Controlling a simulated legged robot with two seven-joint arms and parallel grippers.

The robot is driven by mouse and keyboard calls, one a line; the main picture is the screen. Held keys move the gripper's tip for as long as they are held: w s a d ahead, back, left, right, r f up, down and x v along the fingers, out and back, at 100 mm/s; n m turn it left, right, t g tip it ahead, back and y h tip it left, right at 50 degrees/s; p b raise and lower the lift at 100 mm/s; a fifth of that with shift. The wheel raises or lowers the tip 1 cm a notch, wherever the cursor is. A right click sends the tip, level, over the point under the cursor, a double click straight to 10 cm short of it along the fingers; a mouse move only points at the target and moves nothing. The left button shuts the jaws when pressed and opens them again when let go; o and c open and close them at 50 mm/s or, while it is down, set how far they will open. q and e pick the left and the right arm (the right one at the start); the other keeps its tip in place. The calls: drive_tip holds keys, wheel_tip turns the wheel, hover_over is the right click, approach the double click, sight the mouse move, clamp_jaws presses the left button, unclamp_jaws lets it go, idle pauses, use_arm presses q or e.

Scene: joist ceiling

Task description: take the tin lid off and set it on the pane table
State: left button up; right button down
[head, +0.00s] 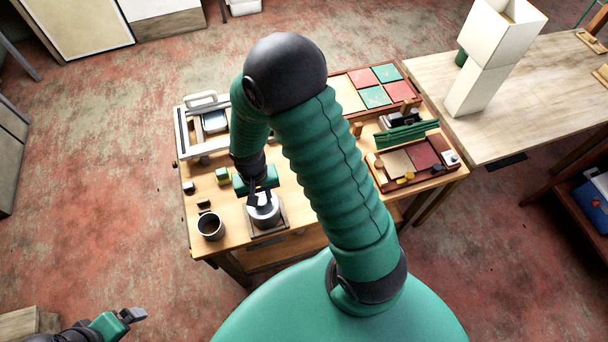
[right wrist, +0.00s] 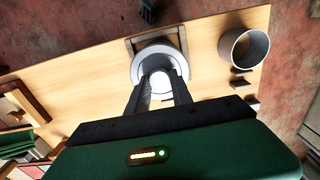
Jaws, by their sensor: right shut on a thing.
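The grey round tin (head: 264,216) stands on a small square wooden base (head: 283,226) at the front of the wooden table (head: 312,206). My right gripper (head: 262,198) reaches down from above and is shut on the tin lid. In the right wrist view its two fingers (right wrist: 159,84) meet over the pale middle of the tin lid (right wrist: 146,64). I cannot tell whether the lid is clear of the tin. My left gripper (head: 134,315) is low at the left, away from the table and apart from the tin; its jaw opening is unclear.
An open grey cup (head: 210,227) stands close left of the tin. Small dark and green blocks (head: 222,175) lie behind it. A tray of red and green squares (head: 388,82), another tray (head: 410,165) and green bars (head: 407,133) fill the right side. A pale table (head: 540,90) adjoins at right.

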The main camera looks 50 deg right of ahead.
sight(261, 200)
drive_tip(key=shift+r+p, duration=2.95)
drive_tip(key=shift+r, duration=0.45)
drive_tip(key=shift+f, duration=0.1)
